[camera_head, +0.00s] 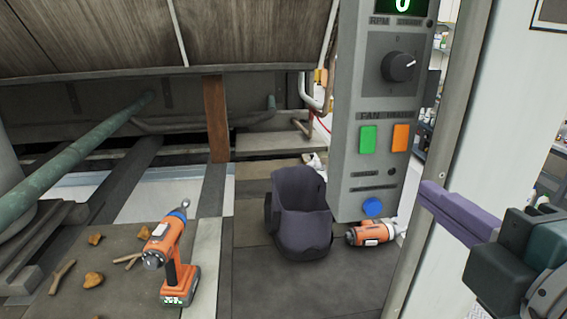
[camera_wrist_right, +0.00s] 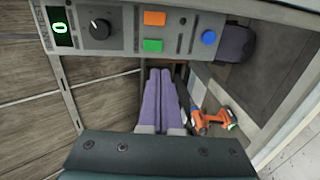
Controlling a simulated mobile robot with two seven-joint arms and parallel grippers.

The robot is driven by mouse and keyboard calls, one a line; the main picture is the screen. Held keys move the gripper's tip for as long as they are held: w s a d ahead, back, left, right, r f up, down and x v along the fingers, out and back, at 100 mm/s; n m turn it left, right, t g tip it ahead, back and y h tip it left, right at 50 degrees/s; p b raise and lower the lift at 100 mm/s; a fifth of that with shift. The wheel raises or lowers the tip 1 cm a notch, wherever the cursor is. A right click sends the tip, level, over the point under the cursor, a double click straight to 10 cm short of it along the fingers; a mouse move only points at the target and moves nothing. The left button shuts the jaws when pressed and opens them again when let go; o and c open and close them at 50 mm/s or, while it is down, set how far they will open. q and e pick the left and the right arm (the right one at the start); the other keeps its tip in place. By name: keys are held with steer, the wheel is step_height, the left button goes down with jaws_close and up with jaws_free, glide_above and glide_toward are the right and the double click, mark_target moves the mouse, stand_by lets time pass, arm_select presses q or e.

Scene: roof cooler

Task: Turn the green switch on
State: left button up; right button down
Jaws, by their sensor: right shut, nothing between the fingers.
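The green switch (camera_head: 368,139) is a flat square button on the grey control panel (camera_head: 352,60), left of an orange switch (camera_head: 401,137). In the right wrist view the green switch (camera_wrist_right: 152,45) sits below the orange switch (camera_wrist_right: 154,18). My right gripper (camera_head: 428,190) is at the right of the head view, with its purple fingers pointing toward the panel and apart from it. In the right wrist view its fingers (camera_wrist_right: 163,75) are together and empty, with tips just beneath the panel's edge near the green switch. My left gripper is out of view.
The panel also has a black knob (camera_head: 398,66), a blue button (camera_head: 373,206) and a display (camera_head: 402,4) reading 0. A dark bin (camera_head: 300,215), an orange tool (camera_head: 371,233) and an orange drill (camera_head: 168,250) are below. A pale post (camera_head: 440,150) stands beside my right gripper.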

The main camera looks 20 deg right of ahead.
stand_by(0.3)
steer(key=p, duration=0.3)
glide_toward(367, 151)
steer(key=x, duration=0.6)
steer(key=shift+r, duration=0.1)
steer(key=shift+w+d, duration=0.15)
steer(key=shift+w, duration=0.3)
